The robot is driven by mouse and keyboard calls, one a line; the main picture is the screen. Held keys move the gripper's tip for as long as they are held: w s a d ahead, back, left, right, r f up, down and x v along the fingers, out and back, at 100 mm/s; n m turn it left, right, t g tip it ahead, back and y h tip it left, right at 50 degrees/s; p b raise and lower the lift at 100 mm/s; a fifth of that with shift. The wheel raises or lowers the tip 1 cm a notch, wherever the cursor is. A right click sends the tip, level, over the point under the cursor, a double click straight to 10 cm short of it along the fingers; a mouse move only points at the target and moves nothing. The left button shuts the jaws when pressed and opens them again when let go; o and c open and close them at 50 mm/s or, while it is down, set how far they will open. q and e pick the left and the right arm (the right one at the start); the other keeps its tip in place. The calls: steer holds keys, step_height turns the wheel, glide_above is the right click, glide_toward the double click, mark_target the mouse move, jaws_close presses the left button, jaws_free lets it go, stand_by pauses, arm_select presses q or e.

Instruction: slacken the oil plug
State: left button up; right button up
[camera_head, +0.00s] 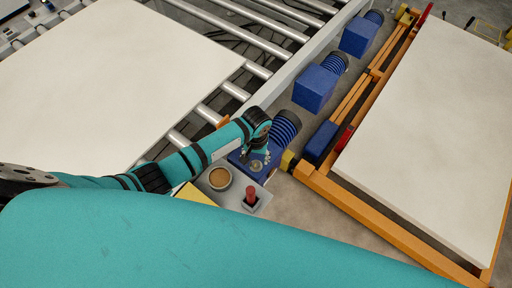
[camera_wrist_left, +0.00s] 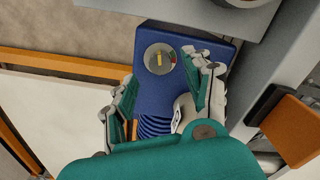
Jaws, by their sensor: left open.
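The blue pump housing (camera_wrist_left: 205,50) stands below my left gripper, with a ribbed blue end (camera_wrist_left: 155,125). A round metal disc with a yellow bar across it (camera_wrist_left: 160,58) sits on the housing's top face; it looks like the oil plug, though I cannot be sure. In the head view the disc (camera_head: 256,166) shows just below my left gripper (camera_head: 257,153). In the left wrist view the open, empty fingers of that gripper (camera_wrist_left: 160,80) are spread to either side, with the disc slightly beyond the middle of the gap. Contact cannot be told. My right gripper is not in view.
A grey bench (camera_head: 235,203) beside the housing holds a round cup with brown contents (camera_head: 219,178), a red object in a square holder (camera_head: 250,195) and a yellow item (camera_head: 193,195). A roller conveyor (camera_head: 262,40) and an orange frame (camera_head: 380,232) flank the housing.

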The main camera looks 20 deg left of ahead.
mark_target(256, 163)
arm_select(q)
step_height(256, 163, up, 8)
steer(key=shift+r, duration=0.15)
stand_by(0.6)
